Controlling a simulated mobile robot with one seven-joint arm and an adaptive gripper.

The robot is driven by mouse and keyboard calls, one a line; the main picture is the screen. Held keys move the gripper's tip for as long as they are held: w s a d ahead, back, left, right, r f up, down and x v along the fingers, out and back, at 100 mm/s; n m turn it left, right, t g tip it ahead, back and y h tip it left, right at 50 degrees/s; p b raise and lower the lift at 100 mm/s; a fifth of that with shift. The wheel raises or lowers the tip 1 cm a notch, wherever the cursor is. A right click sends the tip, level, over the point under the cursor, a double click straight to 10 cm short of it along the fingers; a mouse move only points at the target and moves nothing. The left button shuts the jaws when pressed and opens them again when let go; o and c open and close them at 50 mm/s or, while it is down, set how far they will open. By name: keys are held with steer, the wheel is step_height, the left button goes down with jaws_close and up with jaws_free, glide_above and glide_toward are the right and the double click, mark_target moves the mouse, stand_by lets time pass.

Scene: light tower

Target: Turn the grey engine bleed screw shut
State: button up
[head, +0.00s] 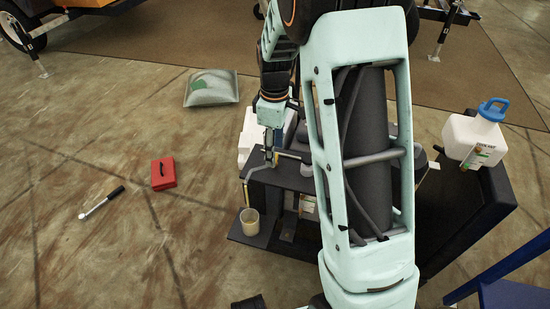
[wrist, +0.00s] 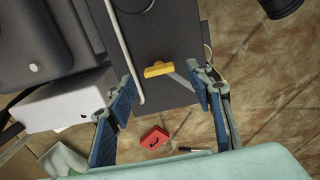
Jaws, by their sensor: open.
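My gripper (wrist: 163,79) is open, its two blue-padded fingers spread apart with nothing held between them. In the head view my gripper (head: 269,149) hangs over the left end of the dark bench. A yellow handle (wrist: 158,69) lies between and beyond the fingertips in the wrist view, on a dark surface. A dark grey engine-like block (wrist: 35,40) is at the left of the wrist view, with a small pale round knob (wrist: 35,68) on it. I cannot tell whether this knob is the grey bleed screw. My arm hides much of the bench in the head view.
A pale cup (head: 250,222) stands on the bench's lower shelf. A white jug (head: 475,139) with a blue cap is at right. A bent grey rod (wrist: 125,50) runs beside the left finger.

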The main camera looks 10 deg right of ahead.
steer(key=shift+f, duration=1.3)
steer(key=c, duration=1.2)
